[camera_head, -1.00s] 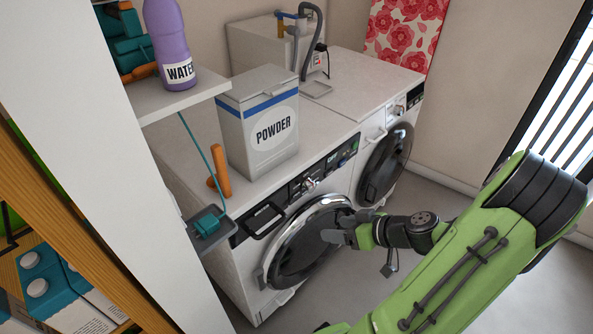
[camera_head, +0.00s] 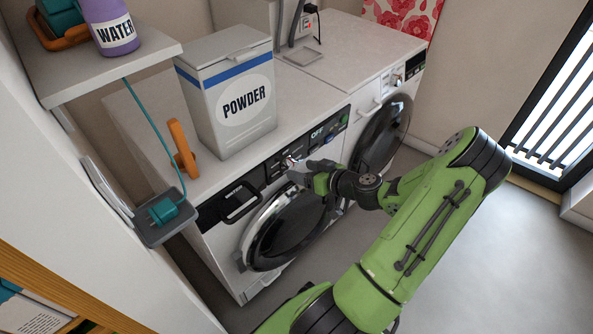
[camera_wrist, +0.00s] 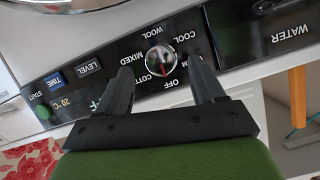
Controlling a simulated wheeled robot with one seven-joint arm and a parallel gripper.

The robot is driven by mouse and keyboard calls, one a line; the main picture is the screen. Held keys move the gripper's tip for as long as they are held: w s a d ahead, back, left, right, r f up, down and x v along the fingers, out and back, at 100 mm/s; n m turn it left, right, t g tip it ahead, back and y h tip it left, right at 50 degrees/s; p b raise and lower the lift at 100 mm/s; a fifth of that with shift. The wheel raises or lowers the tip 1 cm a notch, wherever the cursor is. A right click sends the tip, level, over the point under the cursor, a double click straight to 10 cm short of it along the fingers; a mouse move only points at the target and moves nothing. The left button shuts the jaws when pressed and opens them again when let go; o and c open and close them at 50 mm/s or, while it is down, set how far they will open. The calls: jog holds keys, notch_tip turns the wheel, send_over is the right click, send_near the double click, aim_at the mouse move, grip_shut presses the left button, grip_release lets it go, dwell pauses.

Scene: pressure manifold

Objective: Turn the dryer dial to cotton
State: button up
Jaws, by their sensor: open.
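The dryer dial (camera_wrist: 161,58) is a round silver knob with a red pointer line on the dryer's black control panel (camera_wrist: 225,40). In the wrist view, upside down, it sits between my open gripper's fingertips (camera_wrist: 160,70), apart from both in the picture. Contact cannot be told. The red line points toward OFF. MIXED, WOOL and COOL are readable around it; the cotton label is partly hidden by the left finger. In the head view, my gripper (camera_head: 291,168) is at the panel of the near machine, the dryer (camera_head: 225,262), whose display (camera_head: 317,133) reads OFF.
A powder box (camera_head: 228,110) and an orange handle-like item (camera_head: 181,147) stand on the dryer top. The dryer's round door (camera_head: 285,235) is below my gripper. A second machine (camera_head: 385,75) stands beyond it. A shelf (camera_head: 110,65) with a water bottle (camera_head: 110,25) is at left.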

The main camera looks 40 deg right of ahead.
aim_at(294, 167)
jog(key=x, duration=0.3)
jog(key=shift+w+f, duration=0.1)
jog(key=shift+w, duration=0.1)
jog(key=shift+c, duration=0.3)
jog(key=c, duration=1)
jog(key=m+y, duration=0.2)
jog(key=m, duration=0.2)
jog(key=shift+d+y, duration=0.15)
jog(key=shift+y, duration=0.25)
jog(key=m+t+y, duration=0.1)
jog(key=m+y, duration=0.1)
jog(key=m, duration=0.2)
jog(key=shift+f+p, duration=0.15)
jog(key=shift+p, duration=0.25)
jog(key=shift+m, duration=0.3)
